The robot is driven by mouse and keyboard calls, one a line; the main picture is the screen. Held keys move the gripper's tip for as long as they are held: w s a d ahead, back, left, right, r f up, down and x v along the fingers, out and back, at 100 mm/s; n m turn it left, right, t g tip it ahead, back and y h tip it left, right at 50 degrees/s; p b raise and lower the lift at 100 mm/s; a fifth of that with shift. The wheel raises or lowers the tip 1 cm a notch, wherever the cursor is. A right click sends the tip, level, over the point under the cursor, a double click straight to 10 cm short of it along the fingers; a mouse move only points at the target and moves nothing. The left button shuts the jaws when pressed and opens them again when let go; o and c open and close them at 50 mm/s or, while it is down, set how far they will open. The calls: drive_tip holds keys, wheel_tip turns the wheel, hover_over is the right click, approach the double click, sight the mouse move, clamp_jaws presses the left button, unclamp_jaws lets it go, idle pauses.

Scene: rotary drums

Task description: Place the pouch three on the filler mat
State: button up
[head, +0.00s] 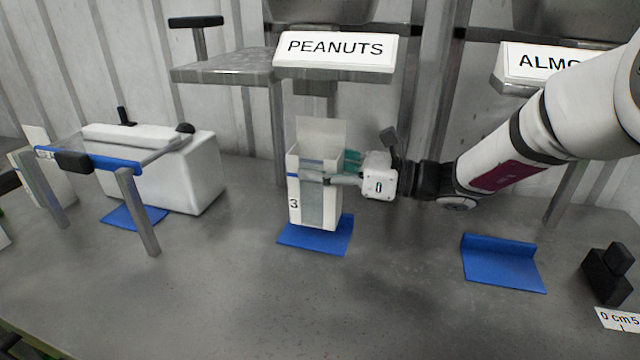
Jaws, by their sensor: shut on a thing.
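The pouch three (300,210) is a pale, box-like pouch with a grey panel, a blue band and a "3" on its front. It is upright with its top flap raised. My gripper (345,170) comes from the right and is shut on the pouch's upper part. The pouch is over a blue mat (328,243) below the PEANUTS sign. I cannot tell whether its base touches that mat. Another blue mat (500,264) with a raised back edge lies empty at right, and a third blue mat (135,217) lies at left. No label shows which is the filler mat.
A metal frame with a blue bar (110,163) and a white box (185,175) stand at left. A PEANUTS sign (335,49) hangs above the pouch. A black object (607,275) stands at right. The grey table's front middle is clear.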

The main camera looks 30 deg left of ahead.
sight(340, 186)
drive_tip(key=shift+f+b, duration=0.35)
drive_tip(key=shift+f, duration=1.5)
drive_tip(key=o, duration=1.6)
drive_tip(key=shift+r, duration=0.2)
drive_tip(key=v, duration=0.7)
drive_tip(key=shift+d+f+p, duration=0.1)
drive_tip(key=shift+d+p, duration=0.15)
drive_tip(key=shift+p, duration=0.1)
drive_tip(key=shift+w, duration=0.1)
